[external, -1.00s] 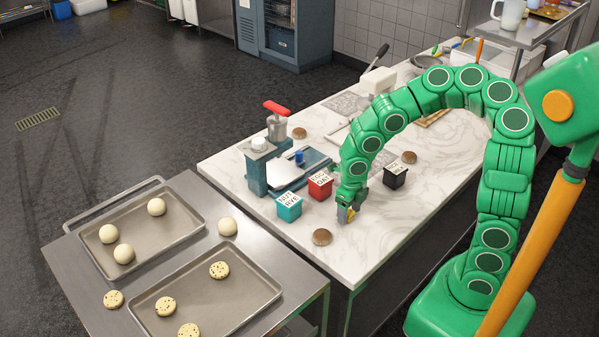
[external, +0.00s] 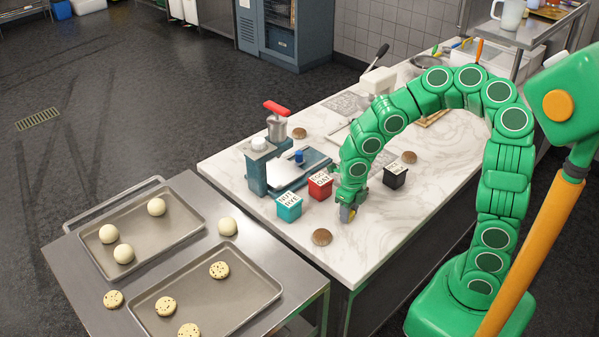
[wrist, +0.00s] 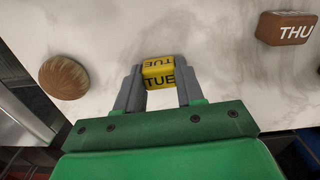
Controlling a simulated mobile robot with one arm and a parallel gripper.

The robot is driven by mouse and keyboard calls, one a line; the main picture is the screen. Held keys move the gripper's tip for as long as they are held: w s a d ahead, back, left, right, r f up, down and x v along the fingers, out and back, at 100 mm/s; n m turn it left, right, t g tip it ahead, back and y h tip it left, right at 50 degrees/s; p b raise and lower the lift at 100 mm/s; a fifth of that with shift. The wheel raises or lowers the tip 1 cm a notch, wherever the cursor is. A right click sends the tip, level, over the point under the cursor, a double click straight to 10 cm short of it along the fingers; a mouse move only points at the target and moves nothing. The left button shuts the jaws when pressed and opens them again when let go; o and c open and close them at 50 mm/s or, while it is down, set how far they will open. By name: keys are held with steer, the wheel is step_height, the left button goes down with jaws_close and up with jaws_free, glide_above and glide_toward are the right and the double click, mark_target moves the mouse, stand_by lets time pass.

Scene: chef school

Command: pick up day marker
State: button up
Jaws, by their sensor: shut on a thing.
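The day marker is a small yellow block with black "TUE" lettering (wrist: 158,74). In the wrist view it sits between the two grey fingers of my gripper (wrist: 159,88), which touch it on both sides. In the external view my gripper (external: 348,214) is low over the marble counter, right of the teal and red boxes. The fingers hide most of the marker there. I cannot tell whether it is touching the counter or just above it.
A brown "THU" block (wrist: 286,28) lies to the right in the wrist view. A brown roll (external: 322,236) sits near the counter's front edge. Teal (external: 288,208), red (external: 320,187) and black (external: 395,176) labelled boxes stand close around.

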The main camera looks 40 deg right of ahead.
steer(key=shift+r, duration=0.1)
steer(key=shift+r, duration=0.25)
step_height(320, 180, up, 3)
steer(key=shift+s+f, duration=0.1)
steer(key=s+d+r, duration=0.2)
steer(key=s+r, duration=0.7)
steer(key=s, duration=0.4)
steer(key=shift+s+r, duration=0.25)
steer(key=shift+s, duration=0.05)
